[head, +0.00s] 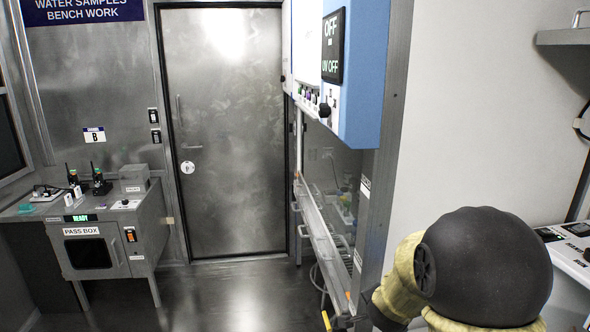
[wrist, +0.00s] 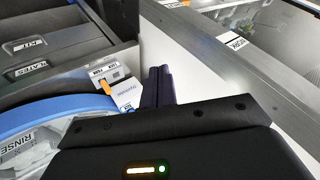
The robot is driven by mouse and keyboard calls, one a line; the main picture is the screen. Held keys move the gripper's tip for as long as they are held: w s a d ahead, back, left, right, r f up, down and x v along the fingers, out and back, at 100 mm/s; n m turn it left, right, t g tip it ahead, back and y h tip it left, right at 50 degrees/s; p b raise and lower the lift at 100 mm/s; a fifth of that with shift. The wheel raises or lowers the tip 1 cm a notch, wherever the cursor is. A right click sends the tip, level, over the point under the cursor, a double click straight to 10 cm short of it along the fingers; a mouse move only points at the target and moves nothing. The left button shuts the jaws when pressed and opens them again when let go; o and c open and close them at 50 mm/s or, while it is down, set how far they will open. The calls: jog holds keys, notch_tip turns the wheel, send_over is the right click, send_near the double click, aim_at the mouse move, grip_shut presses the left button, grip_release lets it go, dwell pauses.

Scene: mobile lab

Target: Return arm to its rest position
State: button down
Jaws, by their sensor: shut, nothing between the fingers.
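My gripper (wrist: 160,85) shows in the wrist view, its two dark fingers side by side and touching, with nothing between them. Its black palm with a small lit indicator fills the lower part of that view. My arm shows at the lower right of the head view, with a large black rounded joint and tan covering. The fingertips are over a pale strip, close to a small white box (wrist: 126,93) and a metal frame edge. In the head view the gripper's fingers cannot be made out clearly.
A blue-sided cabinet (head: 362,75) with a sash opening stands right of centre. A closed metal door (head: 225,140) is at the back. A pass box (head: 92,250) stands at left. The floor (head: 225,300) between is clear. Labelled drawers (wrist: 50,45) lie left in the wrist view.

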jog(key=s+a+n+g+y, duration=0.1)
jog(key=s+a+n+g, duration=0.1)
jog(key=s+n, duration=0.4)
jog(key=s+a+f+n+g+y, duration=0.1)
jog(key=s+a+n+g, duration=0.2)
jog(key=s+n, duration=0.4)
jog(key=s, duration=0.5)
jog(key=shift+s+n, duration=0.3)
jog(key=shift+s, duration=0.05)
jog(key=shift+a+f, duration=0.1)
dwell(0.3)
